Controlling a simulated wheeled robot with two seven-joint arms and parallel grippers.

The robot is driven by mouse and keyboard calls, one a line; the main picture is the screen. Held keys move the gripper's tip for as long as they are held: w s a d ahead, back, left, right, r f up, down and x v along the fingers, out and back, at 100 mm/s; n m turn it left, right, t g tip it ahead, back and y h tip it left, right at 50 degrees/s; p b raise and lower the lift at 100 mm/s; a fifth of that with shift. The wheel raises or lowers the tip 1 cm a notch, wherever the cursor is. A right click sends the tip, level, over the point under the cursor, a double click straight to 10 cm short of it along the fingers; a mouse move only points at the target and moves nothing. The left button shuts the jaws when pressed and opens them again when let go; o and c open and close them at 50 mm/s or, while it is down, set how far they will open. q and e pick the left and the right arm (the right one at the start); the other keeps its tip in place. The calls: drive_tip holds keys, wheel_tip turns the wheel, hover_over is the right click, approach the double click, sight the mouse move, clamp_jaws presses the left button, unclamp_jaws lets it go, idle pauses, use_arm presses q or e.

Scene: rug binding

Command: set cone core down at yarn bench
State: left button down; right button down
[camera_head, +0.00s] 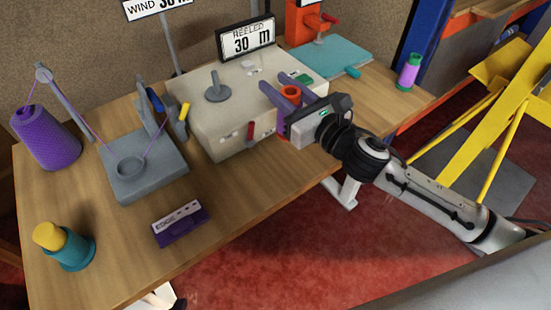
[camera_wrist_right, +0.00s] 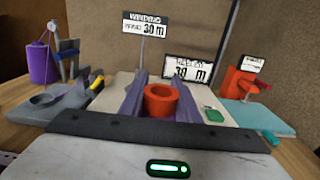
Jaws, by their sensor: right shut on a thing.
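My right gripper (camera_head: 279,92) reaches in from the right over the winding machine (camera_head: 222,122). Its purple fingers are shut on the orange-red hollow cone core (camera_head: 290,92). In the right wrist view the core (camera_wrist_right: 161,103) sits between both fingers, with its open end showing. The core appears above the machine's right part; I cannot tell its exact height. The wooden yarn bench (camera_head: 110,252) lies below, with bare wood along its front. My left gripper is not in view.
A purple yarn cone (camera_head: 48,138), a grey guide stand (camera_head: 145,170), a teal cup with a yellow top (camera_head: 70,247) and an edge label (camera_head: 180,222) occupy the left. A teal mat (camera_head: 330,62) and a green-purple spool (camera_head: 408,72) stand right. Yellow framework (camera_head: 485,115) is beyond.

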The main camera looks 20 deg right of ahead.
use_arm(q)
drive_tip(key=w+d+f+b, duration=0.1)
drive_tip(key=b, duration=0.2)
drive_tip(key=shift+f, duration=0.3)
use_arm(e)
wheel_tip(320, 180, down, 10)
drive_tip(key=shift+r, duration=0.2)
drive_tip(key=shift+f, duration=0.1)
drive_tip(key=c, duration=1.3)
unclamp_jaws()
drive_tip(key=shift+c, duration=0.2)
use_arm(q)
drive_tip(key=shift+f, duration=0.1)
drive_tip(key=shift+s, duration=0.1)
drive_tip(key=shift+w+d+f+b, duration=0.2)
drive_tip(key=shift+f+b, duration=0.05)
drive_tip(key=shift+b, duration=0.5)
use_arm(e)
drive_tip(key=v, duration=1.2)
